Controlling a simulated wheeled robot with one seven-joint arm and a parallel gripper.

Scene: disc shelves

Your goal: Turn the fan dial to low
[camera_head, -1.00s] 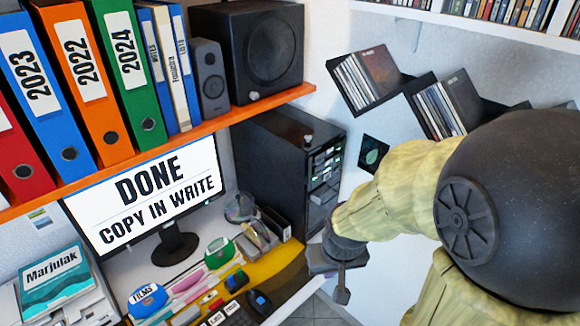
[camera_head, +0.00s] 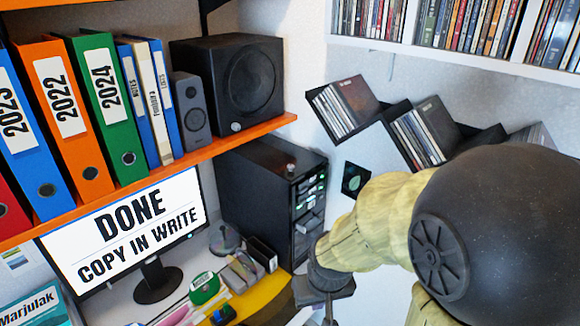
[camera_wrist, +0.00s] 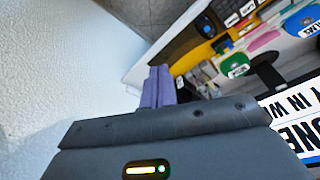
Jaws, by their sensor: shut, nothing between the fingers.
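A black computer tower (camera_head: 255,190) stands on the desk below the orange shelf, with green lights and slots on its front. A small silver knob (camera_head: 291,168) sits at the upper front of the tower; it may be the fan dial, but no markings can be read. My gripper (camera_head: 328,308) is below and to the right of the tower's front, apart from the knob, and its tips are near the picture's lower edge. In the wrist view my purple-grey fingers (camera_wrist: 158,88) are together and empty. They point toward bare floor and the desk edge, and no dial shows there.
The monitor (camera_head: 125,235) reads "DONE COPY IN WRITE". A black speaker (camera_head: 245,78) stands on the orange shelf (camera_head: 150,178). Black zigzag disc shelves (camera_head: 385,125) hang on the right wall.

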